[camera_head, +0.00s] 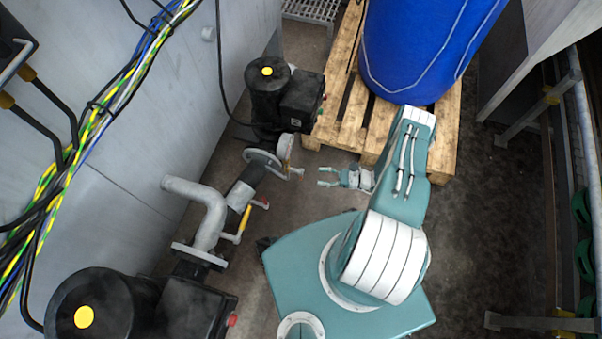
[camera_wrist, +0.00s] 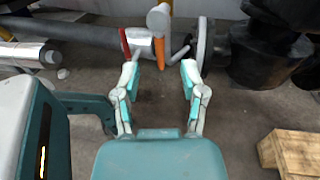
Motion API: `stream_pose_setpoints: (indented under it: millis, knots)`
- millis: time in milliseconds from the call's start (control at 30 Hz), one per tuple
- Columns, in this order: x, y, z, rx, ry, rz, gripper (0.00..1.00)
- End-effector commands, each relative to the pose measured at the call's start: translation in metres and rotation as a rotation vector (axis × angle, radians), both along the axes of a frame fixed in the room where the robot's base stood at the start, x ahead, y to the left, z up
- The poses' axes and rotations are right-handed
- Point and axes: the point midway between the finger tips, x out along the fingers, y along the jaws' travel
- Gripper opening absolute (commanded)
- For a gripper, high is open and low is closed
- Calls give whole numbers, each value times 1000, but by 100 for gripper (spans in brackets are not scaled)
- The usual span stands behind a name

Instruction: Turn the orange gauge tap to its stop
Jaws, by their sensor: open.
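The orange gauge tap (camera_wrist: 160,52) shows in the wrist view as a narrow orange lever hanging below a grey pipe fitting. In the head view a small orange piece (camera_head: 299,172) sits by the round gauge (camera_head: 286,148), probably the same tap. My gripper (camera_wrist: 160,74) is open and empty, its two fingers spread to either side of the lever in the picture. The lever appears beyond the fingertips, with no contact visible. In the head view my gripper (camera_head: 321,177) points left, just right of the tap. How far the tap is turned cannot be told.
A red lever (camera_wrist: 124,42) is left of the tap, close to the left finger in the picture. A grey disc (camera_wrist: 201,46) stands to its right. A yellow lever (camera_head: 243,220) is further along the pipe. A wooden pallet (camera_head: 443,140) carries a blue drum (camera_head: 420,45).

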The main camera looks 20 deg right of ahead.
Motion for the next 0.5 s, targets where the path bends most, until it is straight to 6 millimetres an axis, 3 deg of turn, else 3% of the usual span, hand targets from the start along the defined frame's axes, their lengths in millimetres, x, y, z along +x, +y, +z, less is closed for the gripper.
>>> stream_pose_setpoints:
  millis: [300,500]
  knots:
    - [23,52,0,-1,0,6,54]
    - [31,68,1,-1,0,3,54]
